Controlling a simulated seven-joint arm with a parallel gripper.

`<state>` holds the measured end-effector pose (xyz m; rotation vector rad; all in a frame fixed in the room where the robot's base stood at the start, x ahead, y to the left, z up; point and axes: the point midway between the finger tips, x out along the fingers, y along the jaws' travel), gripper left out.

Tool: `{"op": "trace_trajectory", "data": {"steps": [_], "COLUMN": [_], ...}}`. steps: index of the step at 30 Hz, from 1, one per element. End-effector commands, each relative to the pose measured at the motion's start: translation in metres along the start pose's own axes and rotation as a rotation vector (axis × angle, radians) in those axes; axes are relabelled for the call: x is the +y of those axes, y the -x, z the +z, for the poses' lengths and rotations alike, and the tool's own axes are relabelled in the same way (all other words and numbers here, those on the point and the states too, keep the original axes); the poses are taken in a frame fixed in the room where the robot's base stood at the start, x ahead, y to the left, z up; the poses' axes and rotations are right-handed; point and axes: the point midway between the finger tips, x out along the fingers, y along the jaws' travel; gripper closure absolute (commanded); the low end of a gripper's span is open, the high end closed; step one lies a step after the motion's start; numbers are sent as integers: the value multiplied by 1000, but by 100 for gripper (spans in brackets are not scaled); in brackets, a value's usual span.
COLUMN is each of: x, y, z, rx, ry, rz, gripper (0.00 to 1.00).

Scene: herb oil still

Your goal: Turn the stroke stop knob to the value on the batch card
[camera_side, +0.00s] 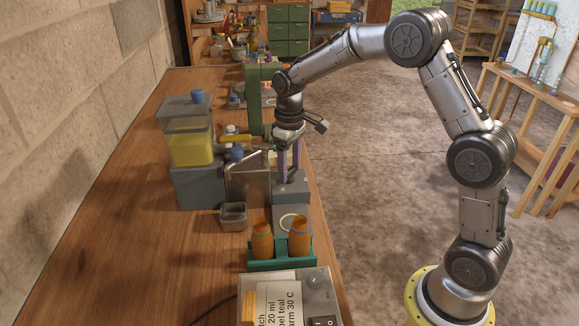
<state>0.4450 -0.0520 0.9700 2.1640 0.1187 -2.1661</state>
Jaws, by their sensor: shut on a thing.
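My gripper (289,172) points straight down over the grey dosing unit (291,193), right of the tank. Its fingers are closed at the top of this unit, on what appears to be the stroke stop knob. The knob is mostly hidden by the fingers, so its scale and setting cannot be read.
A tank of yellow liquid (190,145) stands on a grey base at left. A small grey tray (233,217) and a teal rack (281,263) with two amber bottles (299,237) are in front of the unit. The wooden bench (120,215) is clear along the left.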

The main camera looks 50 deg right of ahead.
Motion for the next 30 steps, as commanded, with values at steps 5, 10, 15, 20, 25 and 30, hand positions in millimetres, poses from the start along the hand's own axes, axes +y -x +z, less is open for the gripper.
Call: {"op": "trace_trajectory", "data": {"steps": [5, 10, 15, 20, 25, 30], "x": [0, 0, 0, 0, 0, 0], "y": [2, 2, 2, 2, 3, 2], "z": [0, -1, -1, -1, -1, -1], "rx": [3, 4, 4, 5, 5, 5], "ry": [90, 142, 165, 171, 171, 170], "rz": [0, 1, 1, 2, 2, 2], "gripper": [93, 93, 93, 93, 93, 25]}}
